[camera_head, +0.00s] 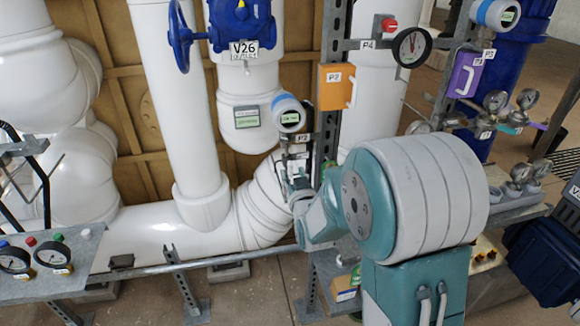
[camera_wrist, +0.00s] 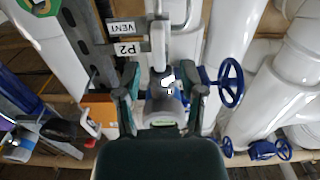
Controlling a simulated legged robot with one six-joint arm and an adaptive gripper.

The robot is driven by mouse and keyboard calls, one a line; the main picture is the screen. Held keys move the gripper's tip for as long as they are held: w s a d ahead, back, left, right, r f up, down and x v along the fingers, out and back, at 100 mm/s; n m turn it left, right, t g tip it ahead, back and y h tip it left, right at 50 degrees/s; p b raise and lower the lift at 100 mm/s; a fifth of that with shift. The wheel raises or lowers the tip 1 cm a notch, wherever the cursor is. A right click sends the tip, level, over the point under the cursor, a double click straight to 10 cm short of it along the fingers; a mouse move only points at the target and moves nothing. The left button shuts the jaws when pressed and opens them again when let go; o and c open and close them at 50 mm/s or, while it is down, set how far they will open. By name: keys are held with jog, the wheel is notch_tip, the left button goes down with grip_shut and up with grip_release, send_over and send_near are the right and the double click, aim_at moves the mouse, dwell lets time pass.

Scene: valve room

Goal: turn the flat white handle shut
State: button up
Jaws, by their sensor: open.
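A pale, flat upright piece that looks like the white handle (camera_wrist: 158,48) shows in the wrist view, by the grey bracket with the P2 and VENT labels. My gripper (camera_wrist: 159,78) is open, with one dark green finger on each side of the handle's line. The handle's lower end lies between the fingertips in the picture; I see no clear contact, and the depth is hard to tell. In the head view my gripper (camera_head: 294,182) is by the P2 tag under the round gauge, and my arm and the small size hide the handle there.
A round digital gauge (camera_head: 289,112) is just above my gripper. A grey perforated post (camera_head: 331,125) and an orange P2 box (camera_head: 337,88) stand close on the right. Thick white pipes (camera_head: 185,110) fill the left. A blue handwheel (camera_wrist: 231,82) is right of my fingers.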

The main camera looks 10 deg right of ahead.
aim_at(291, 169)
jog(key=shift+w, duration=1.85)
jog(key=shift+c, duration=0.3)
grip_shut()
